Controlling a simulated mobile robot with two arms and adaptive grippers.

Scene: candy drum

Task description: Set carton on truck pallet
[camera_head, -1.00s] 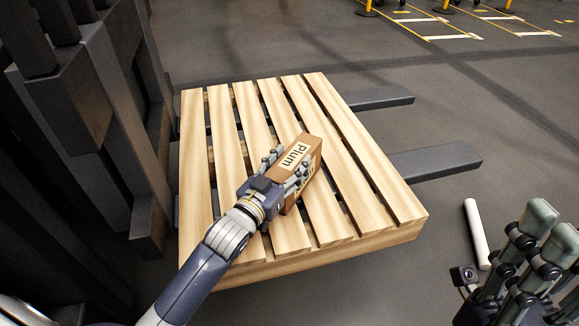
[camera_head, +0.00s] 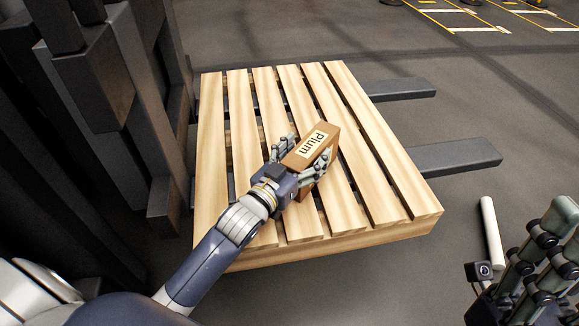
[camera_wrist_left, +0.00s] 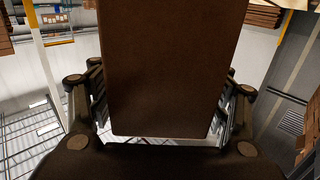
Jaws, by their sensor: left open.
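The brown carton (camera_head: 309,146), with a pale label reading "Plum", is on the wooden truck pallet (camera_head: 212,150), right of its middle. It appears to rest on the slats. My left gripper (camera_head: 300,155) is open, with its fingers on either side of the carton. In the left wrist view the carton (camera_wrist_left: 165,65) fills the middle between the dark fingers. Whether the fingers touch it is hard to tell. My right gripper (camera_head: 545,245) is at the lower right edge, away from the pallet and partly cut off; its opening is unclear.
Dark forks (camera_head: 450,157) stick out from the pallet's right side. A dark lift mast (camera_head: 105,75) stands close on the left. A white cylinder (camera_head: 491,232) lies on the floor at right. The slats around the carton are bare.

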